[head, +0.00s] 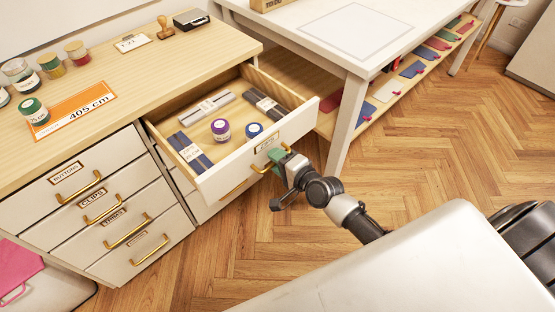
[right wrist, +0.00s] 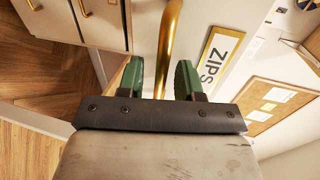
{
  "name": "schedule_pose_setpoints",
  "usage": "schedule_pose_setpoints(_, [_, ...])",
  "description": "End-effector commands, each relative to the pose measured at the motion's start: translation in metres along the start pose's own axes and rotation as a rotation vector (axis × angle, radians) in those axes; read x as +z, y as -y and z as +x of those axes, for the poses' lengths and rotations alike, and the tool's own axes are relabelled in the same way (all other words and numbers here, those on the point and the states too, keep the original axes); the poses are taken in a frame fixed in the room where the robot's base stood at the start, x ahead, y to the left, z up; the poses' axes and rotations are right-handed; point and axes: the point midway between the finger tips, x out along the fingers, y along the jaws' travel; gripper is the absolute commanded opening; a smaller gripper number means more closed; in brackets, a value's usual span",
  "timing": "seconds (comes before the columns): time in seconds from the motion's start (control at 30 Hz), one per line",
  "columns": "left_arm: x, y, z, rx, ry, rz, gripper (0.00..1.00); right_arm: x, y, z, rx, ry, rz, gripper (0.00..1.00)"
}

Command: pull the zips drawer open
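The zips drawer (head: 300,124) is pulled well out of the wooden-topped cabinet, its inside showing. Its front has a "ZIPS" label (right wrist: 218,55) and a brass bar handle (right wrist: 170,35). My right gripper (head: 276,160) is at this handle. In the right wrist view, the green fingers of my right gripper (right wrist: 160,82) stand apart on either side of the handle, with a gap showing beside the bar. My left gripper is out of view.
Closed drawers labelled buttons (head: 75,180) and clips (head: 98,207) are at the left. The cabinet top (head: 110,75) holds several jars, an orange card (head: 75,112) and a stamp. A white table (head: 345,35) stands close behind the open drawer. The wooden floor (head: 450,150) is clear at the right.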

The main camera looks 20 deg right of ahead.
Motion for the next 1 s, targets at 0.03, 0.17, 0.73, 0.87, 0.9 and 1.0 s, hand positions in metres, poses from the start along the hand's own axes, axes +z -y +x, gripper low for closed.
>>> schedule_pose_setpoints(0.03, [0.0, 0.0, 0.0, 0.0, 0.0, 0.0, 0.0, 0.0, 0.0, 0.0, 0.0, 0.0, 0.0, 0.35])
schedule_pose_setpoints(0.17, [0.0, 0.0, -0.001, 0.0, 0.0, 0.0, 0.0, 0.0, 0.0, -0.005, 0.0, 0.0, 0.0, 0.35])
schedule_pose_setpoints(0.73, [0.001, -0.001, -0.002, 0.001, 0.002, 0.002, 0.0, 0.0, -0.001, -0.1, 0.001, 0.0, -0.001, 0.35])
schedule_pose_setpoints(0.87, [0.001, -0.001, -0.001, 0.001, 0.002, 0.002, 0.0, 0.0, 0.0, -0.107, 0.001, 0.001, 0.0, 0.35])
schedule_pose_setpoints(0.9, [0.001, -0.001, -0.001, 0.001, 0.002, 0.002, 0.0, 0.0, 0.0, -0.108, 0.001, 0.001, 0.001, 0.35])
schedule_pose_setpoints(1.0, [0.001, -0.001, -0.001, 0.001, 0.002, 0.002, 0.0, 0.0, 0.0, -0.108, 0.0, 0.001, 0.001, 0.35])
